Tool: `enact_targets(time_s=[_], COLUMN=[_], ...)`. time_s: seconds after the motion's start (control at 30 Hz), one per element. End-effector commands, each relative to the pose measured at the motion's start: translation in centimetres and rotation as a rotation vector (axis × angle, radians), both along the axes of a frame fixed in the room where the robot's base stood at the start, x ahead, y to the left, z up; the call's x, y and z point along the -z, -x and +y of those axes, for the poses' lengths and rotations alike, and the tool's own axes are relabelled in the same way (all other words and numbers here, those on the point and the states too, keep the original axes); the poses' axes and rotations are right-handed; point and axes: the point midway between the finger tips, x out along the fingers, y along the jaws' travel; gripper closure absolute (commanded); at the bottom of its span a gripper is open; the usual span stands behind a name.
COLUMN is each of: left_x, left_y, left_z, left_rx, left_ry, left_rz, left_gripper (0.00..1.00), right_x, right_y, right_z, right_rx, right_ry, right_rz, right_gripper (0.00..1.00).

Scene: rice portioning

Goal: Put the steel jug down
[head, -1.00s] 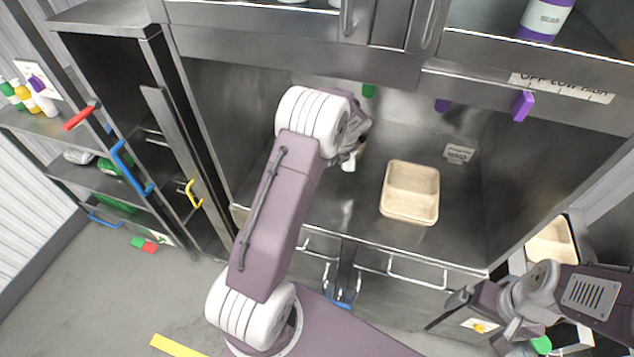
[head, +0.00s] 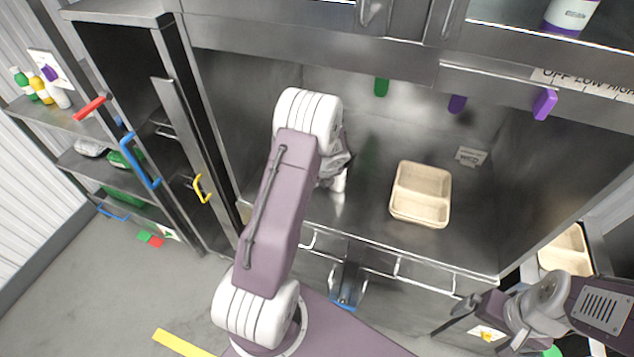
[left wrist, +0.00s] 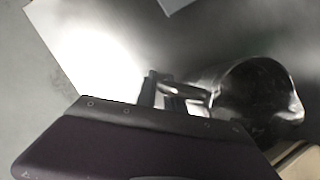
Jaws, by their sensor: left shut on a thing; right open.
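The steel jug (left wrist: 258,95) shows in the left wrist view, at the right, with its dark open mouth and shiny rim. My left gripper (left wrist: 172,96) is shut on the jug's handle, to the left of the body. In the head view my left arm hides most of that gripper and the jug, over the left part of the steel counter (head: 375,222). I cannot tell whether the jug's base touches the counter. My right gripper (head: 464,338) is open and empty at the lower right of the head view, in front of the counter.
A beige two-compartment tray (head: 420,194) stands on the counter, right of my left arm. Another beige container (head: 566,251) is at the far right. Purple knobs (head: 545,103) and a steel front edge overhang the bay. Counter space between arm and tray looks clear.

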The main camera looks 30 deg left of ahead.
Motion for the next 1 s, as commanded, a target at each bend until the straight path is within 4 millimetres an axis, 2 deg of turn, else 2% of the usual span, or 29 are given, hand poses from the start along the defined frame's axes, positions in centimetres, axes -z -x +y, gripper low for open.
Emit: enact_targets(time_s=[0.07,0.1,0.17,0.43,0.57,1.0], left_x=[0.3,0.3,0.2,0.2,-0.5,-8.0], left_y=[0.0,0.0,0.0,0.0,0.0,1.6], left_z=[0.0,0.0,0.0,0.0,-0.1,-2.8], left_rx=[0.0,0.0,0.0,0.0,0.0,0.001], left_ry=[0.0,0.0,0.0,0.0,0.0,-0.002], left_rz=[-0.001,0.0,0.0,0.0,-0.001,-0.003], left_gripper=[1.0,0.82,0.66,0.66,0.66,0.66], right_x=[0.3,0.2,0.2,0.2,-0.2,-1.8], right_y=[0.0,0.0,0.0,0.0,0.0,0.0], right_z=[0.0,0.0,0.0,0.0,0.0,0.0], right_rx=[0.0,0.0,0.0,0.0,0.0,0.0], right_ry=[0.0,0.0,0.0,0.0,0.0,0.0], right_rz=[0.0,0.0,0.0,0.0,0.0,0.0], right_gripper=[0.0,0.0,0.0,0.0,0.0,0.0])
